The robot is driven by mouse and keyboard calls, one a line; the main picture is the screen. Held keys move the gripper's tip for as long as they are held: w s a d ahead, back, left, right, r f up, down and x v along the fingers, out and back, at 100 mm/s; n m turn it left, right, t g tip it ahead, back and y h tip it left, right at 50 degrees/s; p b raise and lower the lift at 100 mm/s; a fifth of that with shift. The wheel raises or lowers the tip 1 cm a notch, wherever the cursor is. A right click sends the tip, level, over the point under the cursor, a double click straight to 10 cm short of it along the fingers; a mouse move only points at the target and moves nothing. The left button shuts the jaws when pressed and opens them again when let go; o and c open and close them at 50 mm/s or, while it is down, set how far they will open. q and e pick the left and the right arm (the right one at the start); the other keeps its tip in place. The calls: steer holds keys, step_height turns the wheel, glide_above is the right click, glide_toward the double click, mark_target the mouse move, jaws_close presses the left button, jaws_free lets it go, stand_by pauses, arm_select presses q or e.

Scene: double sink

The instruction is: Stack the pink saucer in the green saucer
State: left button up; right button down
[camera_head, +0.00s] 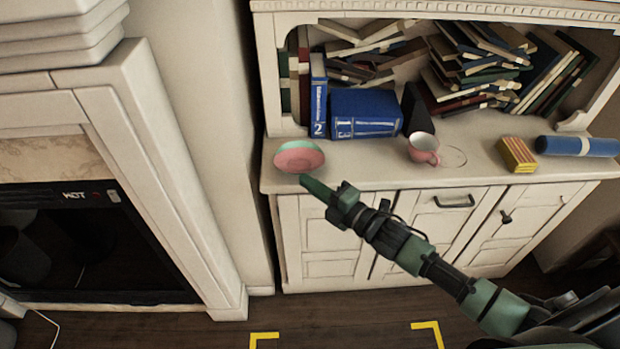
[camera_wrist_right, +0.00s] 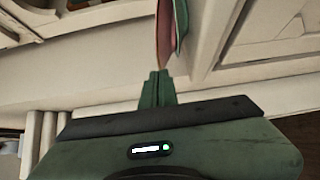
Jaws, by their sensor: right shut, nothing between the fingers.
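The pink saucer (camera_head: 298,159) and the green saucer (camera_head: 297,145) are together at the left end of the cabinet top. The pink one covers most of the green one, whose edge shows along the far side. In the right wrist view the pink saucer (camera_wrist_right: 164,32) and the green saucer (camera_wrist_right: 182,26) show edge-on, side by side and close. I cannot tell how fully they nest. My right gripper (camera_head: 307,183) is shut and empty, just in front of the saucers; its fingers (camera_wrist_right: 156,84) point at them. My left gripper is not in view.
A pink cup (camera_head: 424,149) stands on the cabinet top (camera_head: 365,177), right of the saucers. Blue books (camera_head: 365,113) stand behind. A yellow-and-red block (camera_head: 517,154) and a blue roll (camera_head: 577,146) lie farther right. The front strip between saucers and cup is clear.

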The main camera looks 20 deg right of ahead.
mark_target(309, 170)
steer(key=shift+w+d, duration=0.15)
steer(key=shift+w, duration=0.3)
steer(key=w, duration=0.1)
steer(key=w+d+b, duration=0.1)
steer(key=w, duration=0.1)
steer(key=shift+f, duration=0.1)
steer(key=shift+w, duration=0.35)
steer(key=shift+s, duration=0.1)
